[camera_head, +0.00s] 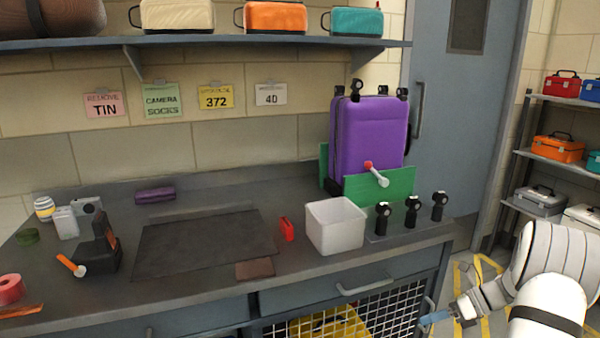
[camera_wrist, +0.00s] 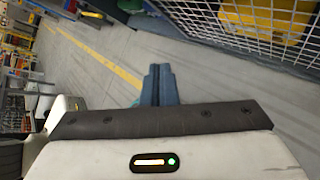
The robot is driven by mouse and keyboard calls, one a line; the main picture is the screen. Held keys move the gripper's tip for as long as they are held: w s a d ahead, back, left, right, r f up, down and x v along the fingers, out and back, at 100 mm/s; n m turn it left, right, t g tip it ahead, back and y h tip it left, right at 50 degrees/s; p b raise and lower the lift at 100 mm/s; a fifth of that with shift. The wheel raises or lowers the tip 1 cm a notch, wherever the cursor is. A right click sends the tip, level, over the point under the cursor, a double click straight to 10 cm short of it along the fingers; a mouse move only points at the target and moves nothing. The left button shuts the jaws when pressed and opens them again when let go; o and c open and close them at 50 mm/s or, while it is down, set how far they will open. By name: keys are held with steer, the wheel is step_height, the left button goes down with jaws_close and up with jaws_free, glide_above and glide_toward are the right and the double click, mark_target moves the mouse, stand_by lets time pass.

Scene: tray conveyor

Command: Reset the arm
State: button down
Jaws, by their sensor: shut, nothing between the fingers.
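My gripper (camera_head: 436,318) is at the lower right of the head view, low in front of the workbench's right end. Its blue fingers are together with nothing between them. In the wrist view the shut fingers (camera_wrist: 159,84) point out over the grey floor. My white arm reaches in from the right edge of the head view. The gripper is below the bench top and apart from the things on it.
The workbench (camera_head: 200,283) holds a white bin (camera_head: 335,226), a purple suitcase (camera_head: 369,132), a dark mat (camera_head: 205,243) and several small items. A wire-mesh front (camera_wrist: 245,35) is close to the gripper. Shelves with toolboxes (camera_head: 559,148) stand at right. Open floor shows beside the bench.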

steer(key=s+a+r+n+g+h+p, duration=0.1)
steer(key=s+a+r+n+h+p, duration=0.15)
steer(key=s+a+r+n, duration=0.35)
steer(key=s+a+r+n+g+h+p, duration=0.1)
steer(key=a+r+n+h+p, duration=0.2)
steer(key=r, duration=0.5)
steer(key=s+a+r+n+g+h+p, duration=0.1)
steer(key=s+a+r+n+p, duration=0.35)
steer(key=r, duration=0.25)
steer(key=s+a+r+n+t+h+p, duration=0.3)
steer(key=s+r+n+p, duration=0.4)
steer(key=s+r+n, duration=0.4)
steer(key=s+a+n+h, duration=0.1)
steer(key=a+n, duration=0.1)
steer(key=n, duration=0.1)
steer(key=shift+s+r+n+t+h+p, duration=0.2)
steer(key=shift+r+n+t+h+p, duration=0.1)
steer(key=shift+r+n+h+p, duration=0.1)
